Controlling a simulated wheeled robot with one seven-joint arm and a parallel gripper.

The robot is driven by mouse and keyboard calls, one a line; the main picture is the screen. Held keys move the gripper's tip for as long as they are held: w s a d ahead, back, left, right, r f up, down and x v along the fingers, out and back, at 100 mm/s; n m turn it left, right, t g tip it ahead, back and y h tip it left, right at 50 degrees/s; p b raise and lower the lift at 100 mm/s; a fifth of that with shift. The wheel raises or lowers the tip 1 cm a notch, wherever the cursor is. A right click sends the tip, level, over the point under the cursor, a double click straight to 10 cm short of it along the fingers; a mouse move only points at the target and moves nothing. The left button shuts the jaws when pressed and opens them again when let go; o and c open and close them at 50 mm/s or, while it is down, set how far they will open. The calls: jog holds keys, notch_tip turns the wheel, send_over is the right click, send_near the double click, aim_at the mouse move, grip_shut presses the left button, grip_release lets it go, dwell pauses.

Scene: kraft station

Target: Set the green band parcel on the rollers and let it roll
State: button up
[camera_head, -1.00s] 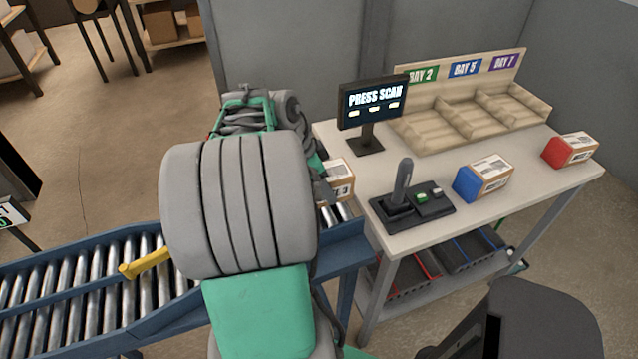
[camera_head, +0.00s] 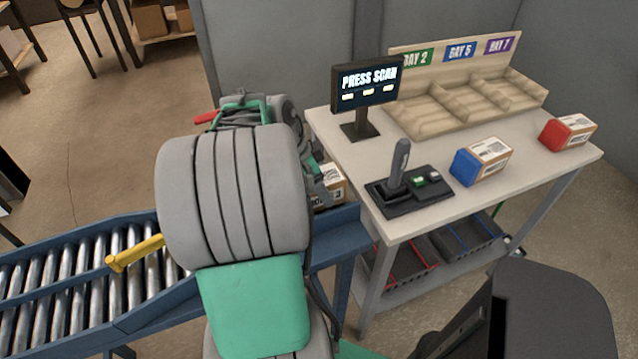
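A cardboard parcel with a white label (camera_head: 333,184) shows just right of my arm, low over the right end of the roller conveyor (camera_head: 38,290). No green band shows on its visible part, and my arm hides the rest. My gripper (camera_head: 318,186) is at the parcel's left side, mostly hidden behind my arm. Its fingers cannot be made out, so I cannot tell whether it grips the parcel. I also cannot tell whether the parcel touches the rollers.
A yellow lever (camera_head: 135,253) crosses the conveyor.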

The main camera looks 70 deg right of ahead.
jog(key=shift+o, duration=1.4)
